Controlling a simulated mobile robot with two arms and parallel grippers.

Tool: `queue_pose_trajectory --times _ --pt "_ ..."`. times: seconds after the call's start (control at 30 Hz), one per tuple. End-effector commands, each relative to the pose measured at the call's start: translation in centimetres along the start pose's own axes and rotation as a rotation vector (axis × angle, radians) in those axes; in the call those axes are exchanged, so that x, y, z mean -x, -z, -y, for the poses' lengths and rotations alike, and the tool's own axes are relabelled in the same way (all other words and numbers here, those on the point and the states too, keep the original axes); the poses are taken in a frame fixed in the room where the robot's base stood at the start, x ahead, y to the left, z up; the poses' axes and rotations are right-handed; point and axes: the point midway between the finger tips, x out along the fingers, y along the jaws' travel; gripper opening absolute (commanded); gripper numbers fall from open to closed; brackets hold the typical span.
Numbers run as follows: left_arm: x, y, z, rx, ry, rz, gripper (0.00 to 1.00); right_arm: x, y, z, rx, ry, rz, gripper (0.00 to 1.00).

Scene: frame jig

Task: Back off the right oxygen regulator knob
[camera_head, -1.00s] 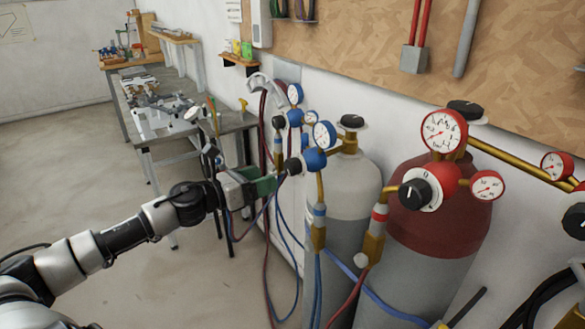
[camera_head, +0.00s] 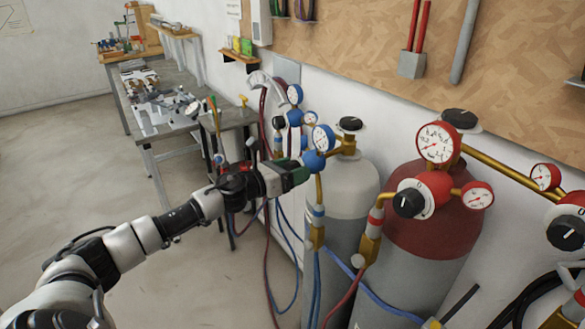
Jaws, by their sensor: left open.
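The right oxygen regulator (camera_head: 314,160) is the blue one with a white-faced blue gauge (camera_head: 323,138), mounted at the grey cylinder (camera_head: 345,205). Its black knob, on the side towards me, is hidden behind my gripper. My left gripper (camera_head: 300,172) is open, with its fingertips at the place of that knob. I cannot tell whether the fingers touch it. My right gripper is not in view.
Another blue regulator (camera_head: 295,117) with a black knob (camera_head: 278,123) is farther back. A red regulator (camera_head: 428,186) on the dark red cylinder (camera_head: 435,225) stands to the right. Hoses hang below the regulators. A workbench (camera_head: 205,115) is at back left.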

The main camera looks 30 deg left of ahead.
Motion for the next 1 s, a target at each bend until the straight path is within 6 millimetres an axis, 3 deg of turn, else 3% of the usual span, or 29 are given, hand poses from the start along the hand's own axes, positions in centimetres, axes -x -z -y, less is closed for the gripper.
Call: queue_pose_trajectory --times 0.17,0.4,0.5,0.77,1.0 --pt "0.02 0.05 -0.01 0.000 0.000 0.000 0.68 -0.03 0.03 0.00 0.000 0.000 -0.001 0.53" --pt "0.03 0.04 -0.01 0.001 0.000 0.000 0.31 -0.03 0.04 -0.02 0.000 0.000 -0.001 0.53" --pt "0.04 0.03 -0.01 0.001 0.000 0.000 0.20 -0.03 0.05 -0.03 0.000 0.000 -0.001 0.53" --pt "0.04 -0.02 0.00 0.033 0.000 0.000 0.20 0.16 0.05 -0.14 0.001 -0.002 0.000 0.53" --pt "0.04 -0.07 0.03 0.164 -0.001 -0.001 0.20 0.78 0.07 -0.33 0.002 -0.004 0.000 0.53"
